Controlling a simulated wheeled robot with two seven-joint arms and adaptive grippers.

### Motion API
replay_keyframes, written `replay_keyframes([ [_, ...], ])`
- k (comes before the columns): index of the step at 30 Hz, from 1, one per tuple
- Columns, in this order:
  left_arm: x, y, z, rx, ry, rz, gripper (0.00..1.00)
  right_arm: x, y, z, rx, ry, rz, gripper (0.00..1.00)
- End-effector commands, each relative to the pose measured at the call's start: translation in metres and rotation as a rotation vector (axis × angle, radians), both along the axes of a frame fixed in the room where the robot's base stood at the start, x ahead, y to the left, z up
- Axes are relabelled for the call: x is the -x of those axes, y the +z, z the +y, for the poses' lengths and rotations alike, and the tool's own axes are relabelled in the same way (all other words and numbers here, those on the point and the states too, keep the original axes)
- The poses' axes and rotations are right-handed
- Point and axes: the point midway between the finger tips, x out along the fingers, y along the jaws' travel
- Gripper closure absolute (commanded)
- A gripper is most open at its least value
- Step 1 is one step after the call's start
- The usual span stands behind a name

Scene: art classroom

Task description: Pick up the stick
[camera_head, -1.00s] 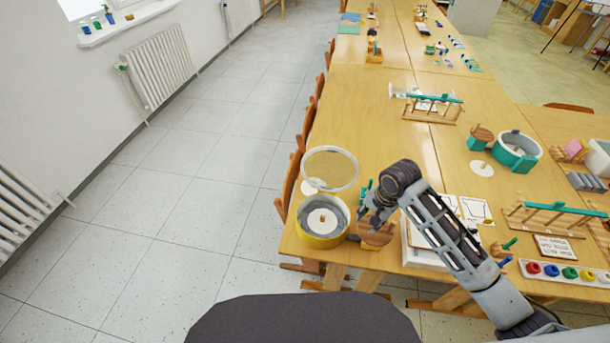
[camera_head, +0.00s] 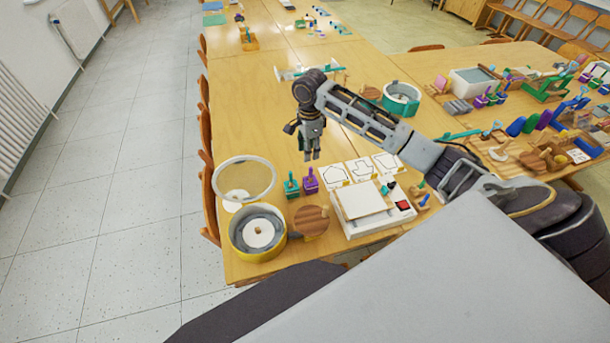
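No single stick can be told for sure in the head view. Short coloured, stick-like pieces, one green (camera_head: 416,191) and one blue (camera_head: 424,200), lie right of the white tray (camera_head: 372,230). A round wooden disc (camera_head: 309,222) with a small upright peg lies between the yellow-rimmed round container (camera_head: 257,234) and the tray. My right gripper (camera_head: 310,158) points down above the table, behind the green stamp-like piece (camera_head: 291,186) and the purple one (camera_head: 310,181). Nothing shows held in it; its finger gap is too small to judge. My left gripper is out of view.
A clear round lid (camera_head: 244,179) stands tilted behind the yellow-rimmed container. White outline cards (camera_head: 359,169) lie behind the tray. A teal round container (camera_head: 401,99) stands farther back. The table's left middle (camera_head: 250,110) is clear, with chairs (camera_head: 208,190) along that edge.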

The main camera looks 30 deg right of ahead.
Motion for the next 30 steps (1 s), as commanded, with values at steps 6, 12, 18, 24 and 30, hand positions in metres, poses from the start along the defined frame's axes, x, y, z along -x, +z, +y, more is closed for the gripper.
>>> replay_keyframes([
  [6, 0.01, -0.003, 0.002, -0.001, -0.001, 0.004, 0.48, -0.003, 0.006, -0.007, 0.003, -0.051, 0.006, 0.63],
  [12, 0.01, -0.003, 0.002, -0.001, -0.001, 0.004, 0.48, -0.003, 0.006, -0.007, 0.002, -0.05, 0.006, 0.63],
  [18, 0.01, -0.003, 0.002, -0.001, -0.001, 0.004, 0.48, -0.002, 0.001, -0.006, 0.003, -0.049, 0.007, 0.63],
  [24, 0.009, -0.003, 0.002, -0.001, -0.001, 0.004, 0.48, -0.002, -0.017, -0.007, 0.002, -0.049, 0.008, 0.63],
  [30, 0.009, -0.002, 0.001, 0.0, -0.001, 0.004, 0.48, -0.002, -0.043, -0.007, 0.002, -0.049, 0.008, 0.63],
])
